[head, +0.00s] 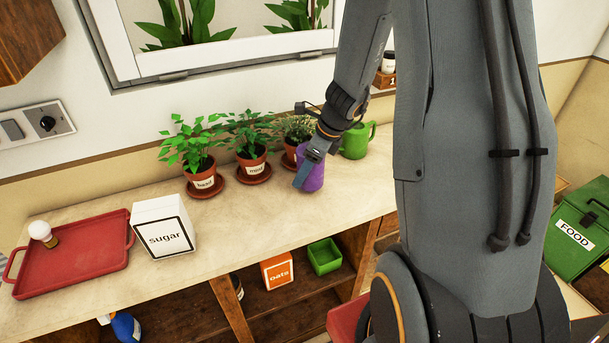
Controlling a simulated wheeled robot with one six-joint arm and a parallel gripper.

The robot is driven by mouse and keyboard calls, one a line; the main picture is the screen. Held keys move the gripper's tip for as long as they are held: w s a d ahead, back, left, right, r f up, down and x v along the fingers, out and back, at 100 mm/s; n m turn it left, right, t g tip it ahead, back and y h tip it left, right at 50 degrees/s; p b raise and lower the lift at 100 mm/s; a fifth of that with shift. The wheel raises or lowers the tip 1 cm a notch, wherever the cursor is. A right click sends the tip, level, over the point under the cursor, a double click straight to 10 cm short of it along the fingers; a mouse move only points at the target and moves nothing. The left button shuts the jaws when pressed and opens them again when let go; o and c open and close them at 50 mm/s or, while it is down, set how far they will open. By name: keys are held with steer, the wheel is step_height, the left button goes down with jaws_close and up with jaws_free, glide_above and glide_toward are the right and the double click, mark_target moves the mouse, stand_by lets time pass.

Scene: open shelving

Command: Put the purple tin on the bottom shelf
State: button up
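The purple tin (316,178) stands upright on the pale countertop (250,225), in front of the potted herbs. My gripper (302,177) reaches down to it from above. One finger lies across the tin's front left side and hides part of it. The other finger is hidden, so I cannot tell whether the gripper has closed on the tin. Wooden shelving (205,310) is open below the counter; its lower part is cut off by the frame edge.
A sugar box (163,229) and a red tray (75,262) are at the left. Below the counter are an orange oats box (277,272), a green bin (324,256) and a blue bottle (124,327).

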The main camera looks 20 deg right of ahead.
steer(key=shift+f, duration=1.1)
steer(key=shift+f, duration=0.1)
steer(key=shift+f, duration=0.1)
steer(key=o, duration=1.1)
